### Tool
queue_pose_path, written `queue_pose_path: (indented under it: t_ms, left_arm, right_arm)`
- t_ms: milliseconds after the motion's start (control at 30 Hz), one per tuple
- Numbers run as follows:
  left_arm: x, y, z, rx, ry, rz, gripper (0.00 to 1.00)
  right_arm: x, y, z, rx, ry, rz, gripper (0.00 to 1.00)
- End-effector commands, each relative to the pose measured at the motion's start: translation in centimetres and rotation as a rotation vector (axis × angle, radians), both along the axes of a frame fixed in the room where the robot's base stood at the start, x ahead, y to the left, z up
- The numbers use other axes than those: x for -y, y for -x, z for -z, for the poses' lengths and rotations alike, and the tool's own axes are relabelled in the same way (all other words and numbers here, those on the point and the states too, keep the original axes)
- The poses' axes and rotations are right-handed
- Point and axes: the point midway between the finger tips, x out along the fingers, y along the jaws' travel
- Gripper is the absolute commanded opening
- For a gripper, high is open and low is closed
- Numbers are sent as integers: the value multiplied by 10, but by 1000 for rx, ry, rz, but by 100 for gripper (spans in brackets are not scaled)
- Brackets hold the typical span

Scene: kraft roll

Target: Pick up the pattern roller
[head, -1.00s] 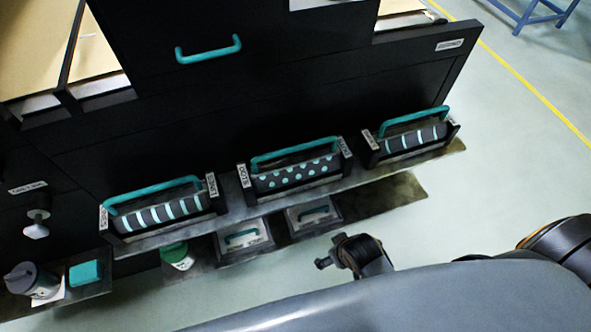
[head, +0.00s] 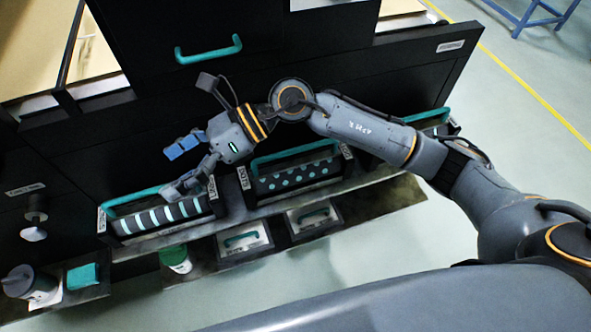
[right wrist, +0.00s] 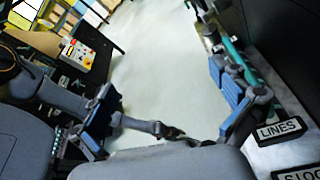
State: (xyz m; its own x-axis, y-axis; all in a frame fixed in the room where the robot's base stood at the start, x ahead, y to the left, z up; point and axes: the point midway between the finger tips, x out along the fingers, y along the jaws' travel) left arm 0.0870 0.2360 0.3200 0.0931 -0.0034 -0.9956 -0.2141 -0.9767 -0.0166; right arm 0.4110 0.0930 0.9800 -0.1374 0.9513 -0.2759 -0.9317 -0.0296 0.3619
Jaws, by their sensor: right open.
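Three pattern rollers with teal handles sit in black holders along a shelf on the black cabinet. The left one (head: 165,213) has pale stripes and a LINES label by its right end. The middle one (head: 297,175) has teal dots and a DOTS label. The right one is mostly hidden behind my right arm; part of its teal handle (head: 428,118) shows. My right gripper (head: 182,168) is open at the left roller, one finger near the handle's right end. I cannot tell whether it touches. In the right wrist view the teal handle (right wrist: 238,62) runs beside the right finger.
Below the shelf are two framed blocks with teal handles (head: 243,240) (head: 313,216) and a green-lidded jar (head: 175,258). A grey cup (head: 30,283) and a teal block (head: 82,276) stand at lower left. A drawer handle (head: 209,49) is above.

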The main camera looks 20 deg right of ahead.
Motion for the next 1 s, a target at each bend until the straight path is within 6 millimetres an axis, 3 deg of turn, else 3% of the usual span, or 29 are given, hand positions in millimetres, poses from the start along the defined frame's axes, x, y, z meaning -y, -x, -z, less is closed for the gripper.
queue_pose_path:
  t_ms: [33,100,200,300,400,567,1000]
  left_arm:
    - [0,0,0,0,0,0,34]
    - [0,0,0,-1,0,0,34]
    - [0,0,0,-1,0,0,34]
    - [0,1,0,-1,0,0,34]
    - [0,1,0,-1,0,0,34]
    - [0,1,-1,-1,1,0,34]
    - [1,2,-8,-2,1,-2,34]
  right_arm:
    - [20,-12,27,105,180,-54,100]
    - [59,-29,60,216,428,-122,100]
    - [125,-60,86,314,753,-186,100]
    - [184,-85,90,355,1004,-217,100]
    - [224,-98,85,364,1163,-230,100]
    - [246,-104,88,358,1250,-237,100]
    - [244,-103,162,358,1245,-238,100]
